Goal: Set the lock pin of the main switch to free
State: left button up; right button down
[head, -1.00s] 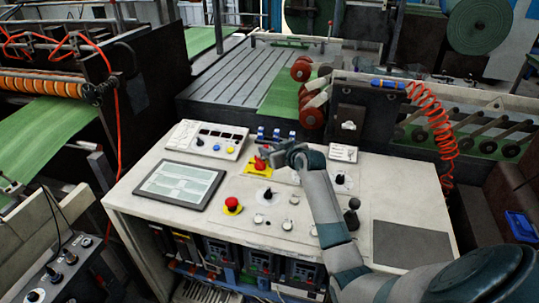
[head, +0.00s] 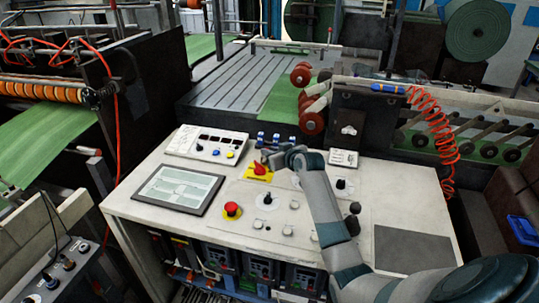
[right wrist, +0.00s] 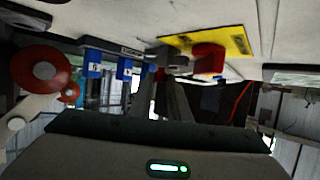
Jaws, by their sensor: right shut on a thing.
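The main switch is a red knob (head: 260,169) on a yellow plate (head: 257,175) at the back of the white console. The red knob (right wrist: 208,58) and yellow plate (right wrist: 222,41) also show in the right wrist view. My right gripper (head: 270,157) reaches in just behind and to the right of the knob. In the right wrist view its fingers (right wrist: 170,78) are shut on a small grey piece beside the knob, which I take for the lock pin (right wrist: 163,62). The fingers largely hide the pin, so its setting cannot be told. My left gripper is not in view.
Several blue switches (head: 275,141) stand close behind the gripper. A grey button panel (head: 180,143) and a tablet (head: 177,190) lie to the left. A red mushroom button (head: 232,209) and small knobs sit in front. Red rollers (head: 312,124) stand behind the console.

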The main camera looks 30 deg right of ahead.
jog(key=shift+w+d+f+b, duration=0.1)
jog(key=shift+w+d+b, duration=0.2)
jog(key=shift+w+d, duration=0.45)
jog(key=shift+s+r, duration=0.1)
jog(key=shift+r, duration=0.1)
jog(key=c, duration=1.8)
grip_release()
jog(key=shift+c, duration=0.2)
jog(key=shift+o, duration=0.9)
jog(key=shift+d+f, duration=0.1)
jog(key=shift+f, duration=0.05)
jog(key=shift+s+r+p, duration=0.4)
jog(key=shift+s+p, duration=0.1)
jog(key=shift+p, duration=0.3)
jog(key=p+v, duration=1)
jog(key=v, duration=0.6)
jog(key=shift+f, duration=0.15)
